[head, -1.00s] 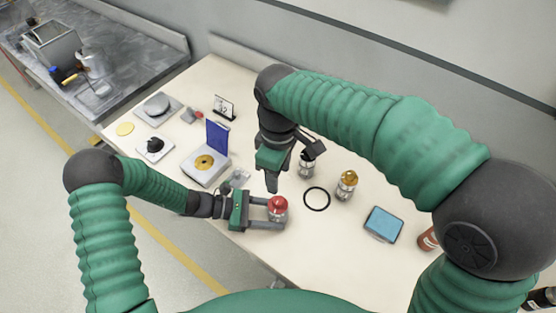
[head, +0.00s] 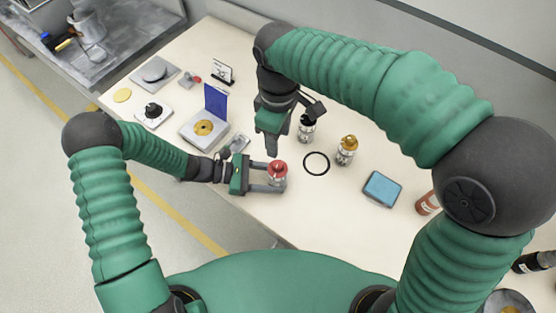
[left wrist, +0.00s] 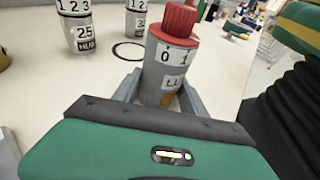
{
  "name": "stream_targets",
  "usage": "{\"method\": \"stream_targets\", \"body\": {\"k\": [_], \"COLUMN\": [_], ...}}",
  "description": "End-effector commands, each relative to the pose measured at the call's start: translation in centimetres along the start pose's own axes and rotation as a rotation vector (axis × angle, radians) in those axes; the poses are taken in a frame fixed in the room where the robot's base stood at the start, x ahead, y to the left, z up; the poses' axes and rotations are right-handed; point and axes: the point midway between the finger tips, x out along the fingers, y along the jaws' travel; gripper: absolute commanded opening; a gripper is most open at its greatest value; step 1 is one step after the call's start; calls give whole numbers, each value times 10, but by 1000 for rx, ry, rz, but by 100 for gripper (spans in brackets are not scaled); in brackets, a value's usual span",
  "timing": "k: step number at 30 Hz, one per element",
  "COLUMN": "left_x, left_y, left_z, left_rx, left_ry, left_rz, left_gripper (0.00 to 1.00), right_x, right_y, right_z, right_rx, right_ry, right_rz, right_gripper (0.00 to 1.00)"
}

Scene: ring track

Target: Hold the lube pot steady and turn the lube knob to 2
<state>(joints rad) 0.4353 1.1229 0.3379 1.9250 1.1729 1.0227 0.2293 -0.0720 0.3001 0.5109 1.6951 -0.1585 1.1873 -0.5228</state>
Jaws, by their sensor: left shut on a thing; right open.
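The lube pot (head: 277,180) is a small grey cylinder with a red knob (head: 277,166) on top. My left gripper (head: 276,182) is shut around its body from the left. In the left wrist view the pot (left wrist: 165,75) stands between the fingers, with 0 and 1 visible on its scale and part of a label below. The red knob (left wrist: 178,22) is above the scale; the 2 does not show. My right gripper (head: 272,148) is open and empty, pointing down just behind the knob, apart from it as far as I can see.
A dark-topped pot (head: 306,130) and a gold-topped pot (head: 347,151) stand behind to the right. A black ring (head: 316,163) lies between them and the lube pot. A blue-topped block (head: 382,188) is at right. A box with a blue lid (head: 216,103) is at left.

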Motion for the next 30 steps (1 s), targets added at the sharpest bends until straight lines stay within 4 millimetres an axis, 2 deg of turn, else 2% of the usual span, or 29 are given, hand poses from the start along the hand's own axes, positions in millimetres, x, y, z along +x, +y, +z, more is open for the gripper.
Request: {"method": "stream_targets", "body": {"k": [9,10,15,25,28,30], "left_x": [0,0,0,-3,-16,-32], "left_y": [0,0,0,0,1,2], "left_z": [0,0,0,0,-1,-1], "left_rx": [0,0,0,1,1,0], "left_ry": [0,0,0,1,2,2], "left_rz": [0,0,0,1,5,6], "left_gripper": [28,54,76,76,76,76], "right_x": [0,0,0,0,0,0], "right_y": [0,0,0,0,0,0], "right_z": [0,0,0,0,0,0], "right_rx": [0,0,0,0,0,0], "right_ry": [0,0,0,0,0,0], "right_rz": [0,0,0,0,0,0], "right_gripper": [49,49,49,49,49,49]}}
